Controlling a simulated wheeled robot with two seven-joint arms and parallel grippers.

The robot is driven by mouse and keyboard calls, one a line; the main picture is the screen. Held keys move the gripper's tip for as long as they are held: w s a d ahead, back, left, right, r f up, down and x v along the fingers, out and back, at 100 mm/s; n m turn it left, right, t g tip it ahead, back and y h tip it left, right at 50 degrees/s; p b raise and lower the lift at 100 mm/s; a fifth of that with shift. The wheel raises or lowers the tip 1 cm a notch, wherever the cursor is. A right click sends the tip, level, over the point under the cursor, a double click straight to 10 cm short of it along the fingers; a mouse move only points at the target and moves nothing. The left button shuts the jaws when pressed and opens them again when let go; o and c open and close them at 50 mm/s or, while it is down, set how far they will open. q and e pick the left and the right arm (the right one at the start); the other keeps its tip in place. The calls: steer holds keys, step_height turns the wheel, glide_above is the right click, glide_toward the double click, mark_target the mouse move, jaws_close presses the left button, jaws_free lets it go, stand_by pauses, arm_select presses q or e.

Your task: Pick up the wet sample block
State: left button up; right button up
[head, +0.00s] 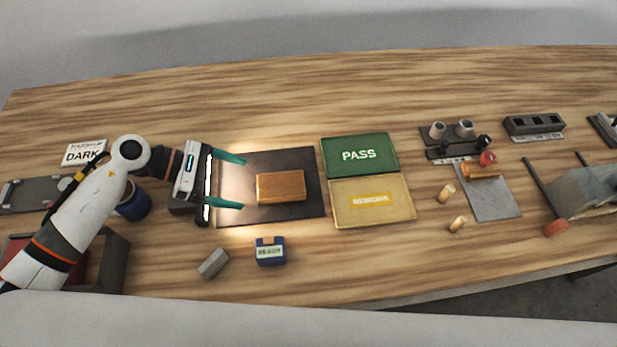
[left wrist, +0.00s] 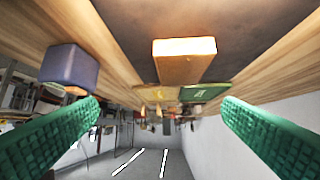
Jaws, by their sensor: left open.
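The sample block (head: 281,187) is an orange-brown, glossy block lying flat on a dark square mat (head: 308,162). In the left wrist view the block (left wrist: 185,62) is ahead, between the two green fingers, with a bright shine along one edge. My left gripper (head: 243,181) is open, its green fingertips over the mat just left of the block and apart from it. The fingers also show in the left wrist view (left wrist: 160,115), wide apart with nothing between them. My right gripper is not seen.
A green PASS tray (head: 385,146) and a yellow tray (head: 392,216) stand right of the mat. A blue box (head: 270,251) and a grey block (head: 213,263) lie in front. Small orange cylinders (head: 446,193) and dark holders (head: 533,125) are farther right. The back of the table is clear.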

mark_target(279, 185)
arm_select(q)
steer(key=shift+w+a+f+n+t, duration=0.25)
steer(key=shift+w+a+n+t, duration=0.25)
steer(key=shift+a, duration=0.25)
steer(key=shift+w+f, duration=0.1)
steer(key=shift+w, duration=0.1)
steer(key=p+x, duration=0.2)
steer(key=x, duration=0.3)
steer(key=shift+w+d+p, duration=0.1)
steer(key=shift+d+p, duration=0.1)
steer(key=shift+p, duration=0.1)
steer(key=shift+w+d+f, duration=0.1)
steer(key=shift+d+f, duration=0.25)
steer(key=shift+d, duration=0.05)
steer(key=shift+w+d+f+p, duration=0.2)
steer(key=shift+d+p, duration=0.1)
steer(key=shift+p, duration=0.15)
steer(key=p+x, duration=0.1)
steer(key=x, duration=0.2)
steer(key=shift+w+d+f+p, duration=0.15)
steer(key=shift+f+p, duration=0.15)
steer(key=shift+w+d+f, duration=0.1)
steer(key=shift+d+f, duration=0.2)
steer(key=shift+d, duration=0.05)
